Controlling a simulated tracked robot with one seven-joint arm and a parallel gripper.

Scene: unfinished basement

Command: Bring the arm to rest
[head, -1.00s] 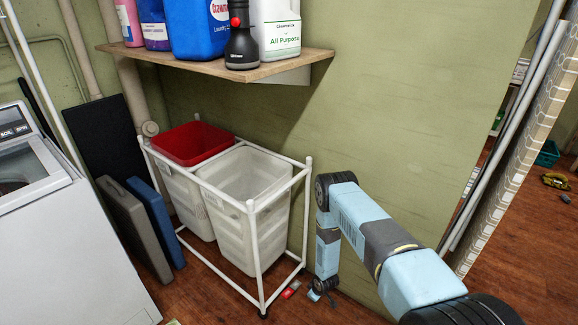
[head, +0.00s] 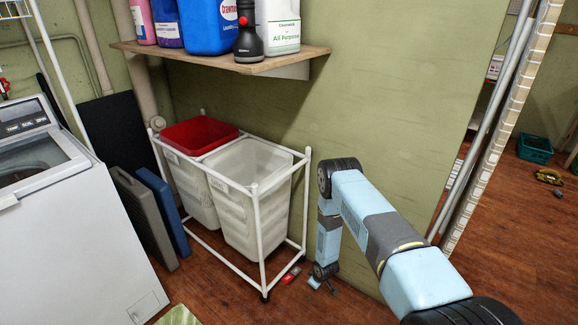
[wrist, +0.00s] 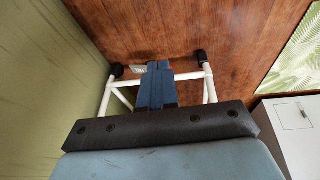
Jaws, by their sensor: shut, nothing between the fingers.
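My light blue and grey arm (head: 365,215) reaches out from the lower right in the head view and bends down at its far end. My gripper (head: 314,283) hangs low there, close to the floor in the picture, and shows only small and partly hidden. In the wrist view my gripper (wrist: 158,66) has its two dark blue fingers together, with nothing held. The fingers point toward the white cart frame and the wooden floor.
A washer (head: 75,235) is at left, a shelf (head: 215,60) above, a green wall (head: 410,90) behind.

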